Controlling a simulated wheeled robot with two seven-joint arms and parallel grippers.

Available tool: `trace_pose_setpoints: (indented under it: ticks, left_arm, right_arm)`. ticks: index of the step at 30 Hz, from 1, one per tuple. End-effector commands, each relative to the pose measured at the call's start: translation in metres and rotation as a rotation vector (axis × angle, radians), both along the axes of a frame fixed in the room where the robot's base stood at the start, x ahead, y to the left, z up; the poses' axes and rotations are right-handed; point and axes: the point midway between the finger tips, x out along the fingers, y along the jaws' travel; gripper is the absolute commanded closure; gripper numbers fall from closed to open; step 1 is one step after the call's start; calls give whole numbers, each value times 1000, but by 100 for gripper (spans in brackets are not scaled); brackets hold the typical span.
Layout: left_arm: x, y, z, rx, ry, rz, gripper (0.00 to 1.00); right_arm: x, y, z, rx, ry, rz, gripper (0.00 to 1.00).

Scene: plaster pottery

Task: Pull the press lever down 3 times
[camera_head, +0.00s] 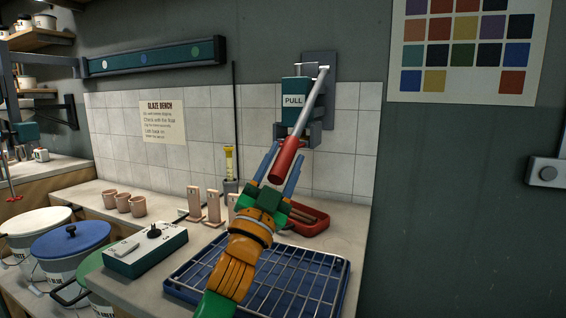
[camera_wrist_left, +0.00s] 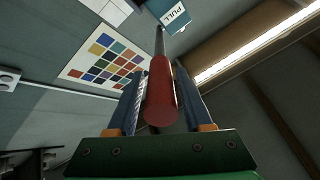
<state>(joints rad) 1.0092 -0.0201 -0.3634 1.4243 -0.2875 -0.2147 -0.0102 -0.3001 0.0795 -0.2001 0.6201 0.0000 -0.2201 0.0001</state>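The press (camera_head: 295,92) is a teal wall unit marked PULL on a grey plate. Its lever (camera_head: 315,98) is a metal rod that slants down and left in the head view to a red cylindrical handle (camera_head: 285,162). The handle also fills the middle of the left wrist view (camera_wrist_left: 161,95). My left gripper (camera_head: 287,152) is open, with one blue finger on each side of the handle. A narrow gap shows beside the handle in the left wrist view, so it does not look clamped. My right gripper is not in view.
A blue tray with a wire rack (camera_head: 320,262) lies below my arm on the bench. Lidded buckets (camera_head: 70,240) are at left.

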Motion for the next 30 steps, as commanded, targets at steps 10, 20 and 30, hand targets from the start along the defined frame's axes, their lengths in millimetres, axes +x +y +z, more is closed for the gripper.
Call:
trace_pose_setpoints:
  ticks: [10,20,30]
  left_arm:
    - [-1,0,0,0,-2,1,33]
    - [-37,14,-31,1,-2,0,33]
    - [-55,20,-41,1,-1,-1,33]
  right_arm:
    - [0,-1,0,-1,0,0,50]
    - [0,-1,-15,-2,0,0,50]
    - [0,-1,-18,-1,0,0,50]
